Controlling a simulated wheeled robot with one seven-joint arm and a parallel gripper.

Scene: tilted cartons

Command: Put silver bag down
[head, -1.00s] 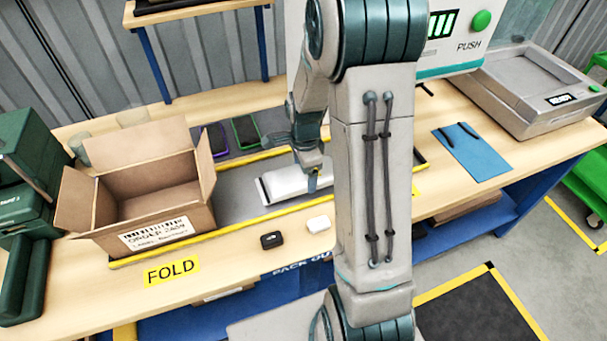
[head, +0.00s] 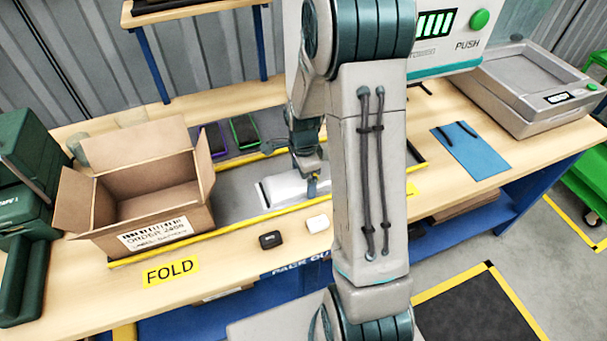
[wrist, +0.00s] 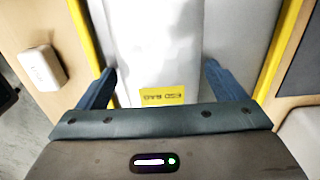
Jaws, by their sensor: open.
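The silver bag (head: 281,191) lies flat on the grey strip between the yellow rails, to the right of the carton. It also shows in the wrist view (wrist: 158,45), with a yellow ESD BAG label towards me. My gripper (head: 312,178) is at the bag's right end. In the wrist view my gripper (wrist: 158,85) is open, with one blue finger on each side of the bag's labelled end. I cannot tell whether either finger touches the bag. My arm hides part of the strip in the head view.
An open carton (head: 150,205) stands to the left, its flaps up. A black item (head: 271,240) and a white item (head: 317,223) lie on the wood in front of the near yellow rail. Two dark trays (head: 243,133) lie behind. A blue sheet (head: 470,150) lies right.

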